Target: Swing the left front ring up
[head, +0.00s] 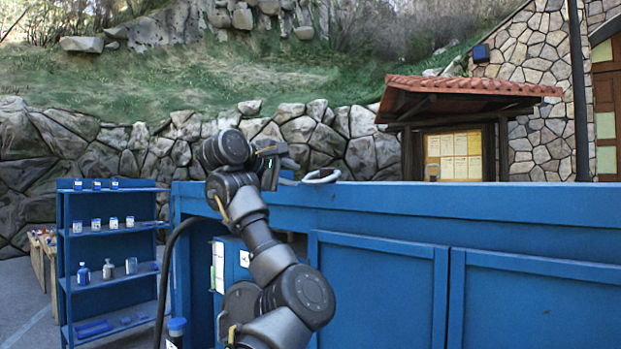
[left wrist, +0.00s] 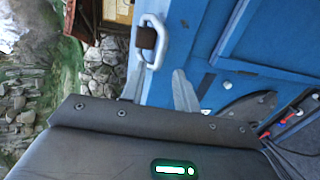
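A pale grey ring (head: 321,176) sits at the top edge of a blue wall (head: 450,205) in the head view. It looks low and nearly flat there. In the left wrist view the ring (left wrist: 162,42) is a rounded loop with a dark brown piece inside it. My left gripper (head: 283,164) is just left of the ring in the head view. In the left wrist view its two grey fingertips (left wrist: 156,75) stand apart, with the ring beyond them and nothing between them. The gripper looks open and clear of the ring. My right gripper is not in view.
A blue shelf (head: 112,232) with small jars and bottles stands at the left. Blue panels (head: 375,290) face me below the wall top. A notice board (head: 453,155) under a tiled roof stands behind.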

